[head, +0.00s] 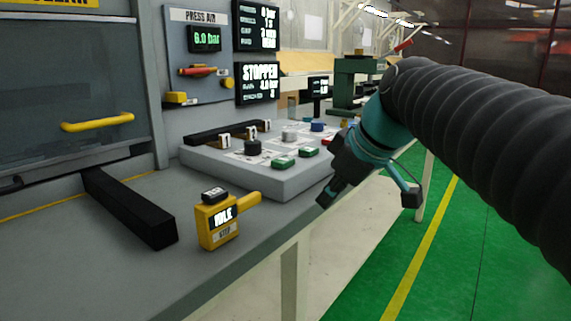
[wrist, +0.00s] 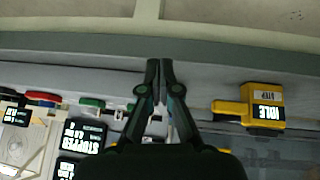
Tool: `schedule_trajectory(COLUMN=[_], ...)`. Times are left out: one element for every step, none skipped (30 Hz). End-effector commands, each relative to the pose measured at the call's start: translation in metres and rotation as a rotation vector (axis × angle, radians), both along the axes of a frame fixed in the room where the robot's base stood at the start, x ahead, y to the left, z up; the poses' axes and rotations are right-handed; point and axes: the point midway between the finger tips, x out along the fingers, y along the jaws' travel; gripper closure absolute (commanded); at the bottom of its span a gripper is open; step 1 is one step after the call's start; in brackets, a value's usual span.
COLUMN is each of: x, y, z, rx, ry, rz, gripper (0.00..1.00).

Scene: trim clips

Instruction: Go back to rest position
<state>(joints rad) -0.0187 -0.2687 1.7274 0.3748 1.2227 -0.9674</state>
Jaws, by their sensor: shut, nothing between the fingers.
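My gripper (head: 327,196) hangs at the front edge of the workbench, right of the grey control panel, and is tilted down. It is shut and empty. In the wrist view its two fingers (wrist: 160,70) meet at the middle, with the bench edge behind them. In the head view my arm, in a black ribbed sleeve, reaches in from the right and hides part of the area behind it.
The yellow step unit (head: 219,220), its display reading IDLE in the wrist view (wrist: 265,108), stands near the bench edge. The grey control panel (head: 285,185) carries several buttons. A black bar (head: 130,208) lies on the bench. Green floor (head: 350,275) is open at the right.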

Motion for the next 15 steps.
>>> schedule_trajectory(x=[-0.018,-0.026,-0.038,-0.048,-0.057,-0.069,-0.078,-0.087,-0.099,-0.108,-0.116,-0.126,-0.133,-0.139,-0.146], y=[-0.008,-0.013,-0.020,-0.025,-0.030,-0.036,-0.041,-0.046,-0.052,-0.056,-0.060,-0.065,-0.068,-0.071,-0.075], z=[-0.016,-0.026,-0.039,-0.050,-0.060,-0.075,-0.086,-0.097,-0.112,-0.123,-0.133,-0.146,-0.156,-0.164,-0.174], rx=[0.003,0.007,0.011,0.014,0.019,0.023,0.027,0.032,0.039,0.043,0.048,0.056,0.061,0.066,0.072], ry=[0.025,0.040,0.058,0.071,0.082,0.096,0.104,0.111,0.121,0.124,0.128,0.133,0.135,0.137,0.138], rz=[-0.080,-0.134,-0.204,-0.257,-0.309,-0.378,-0.429,-0.478,-0.542,-0.588,-0.632,-0.685,-0.721,-0.754,-0.792], gripper=[1.00,1.00,1.00,1.00,1.00,1.00,1.00,1.00,1.00,1.00,1.00,1.00,1.00,1.00,1.00])
